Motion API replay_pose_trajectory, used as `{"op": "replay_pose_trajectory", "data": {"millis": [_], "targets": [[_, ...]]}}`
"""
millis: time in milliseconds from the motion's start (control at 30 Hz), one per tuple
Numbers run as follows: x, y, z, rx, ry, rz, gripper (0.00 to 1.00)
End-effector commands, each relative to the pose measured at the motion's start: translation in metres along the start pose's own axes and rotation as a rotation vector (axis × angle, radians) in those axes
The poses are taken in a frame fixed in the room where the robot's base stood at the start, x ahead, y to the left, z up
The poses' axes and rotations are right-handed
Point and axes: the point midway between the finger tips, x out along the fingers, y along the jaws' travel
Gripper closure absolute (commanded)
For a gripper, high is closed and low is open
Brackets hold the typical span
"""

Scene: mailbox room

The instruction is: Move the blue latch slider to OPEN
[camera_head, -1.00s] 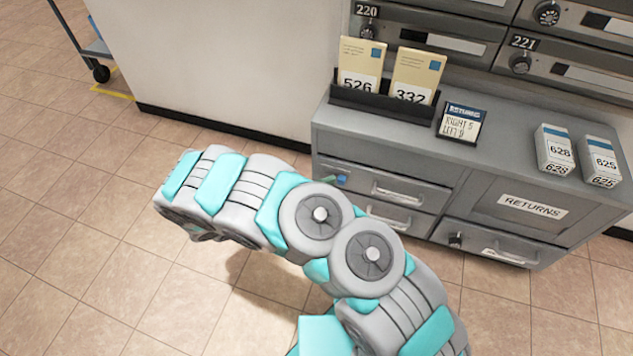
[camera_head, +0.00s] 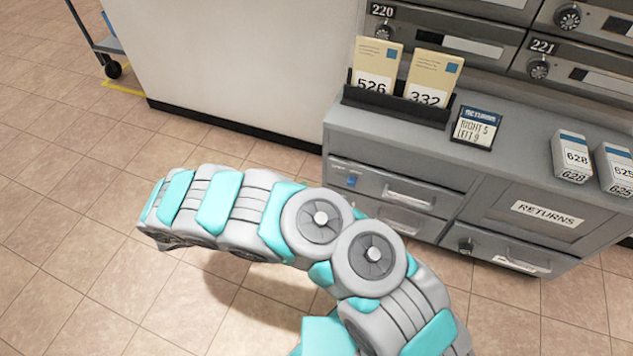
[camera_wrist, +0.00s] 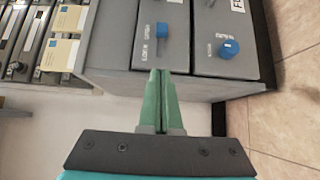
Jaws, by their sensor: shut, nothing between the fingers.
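The blue latch slider (camera_wrist: 163,32) sits in a slot on a grey drawer front, just beyond my fingertips in the wrist view. My gripper (camera_wrist: 160,72) has green fingers pressed together, empty, pointing at the drawer front below the slider in the wrist view. They look apart from the slider. In the head view my arm hides the gripper.
A blue round knob (camera_wrist: 229,47) is on the neighbouring drawer front. The cabinet top (camera_head: 400,138) carries an envelope holder (camera_head: 395,107), a RETURNS card (camera_head: 476,128) and two numbered boxes (camera_head: 573,158). The tiled floor (camera_head: 80,250) is clear at left.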

Motion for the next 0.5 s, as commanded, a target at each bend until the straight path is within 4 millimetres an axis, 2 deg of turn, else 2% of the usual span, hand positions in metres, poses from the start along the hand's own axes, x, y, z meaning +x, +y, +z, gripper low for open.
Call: {"op": "replay_pose_trajectory", "data": {"millis": [33, 200, 500], "targets": [[-0.009, -0.001, -0.001, 0.001, 0.003, -0.006, 1.0], [-0.024, 0.0, -0.001, 0.002, -0.001, -0.002, 1.0], [-0.03, 0.001, -0.001, 0.001, 0.0, -0.002, 1.0]]}}
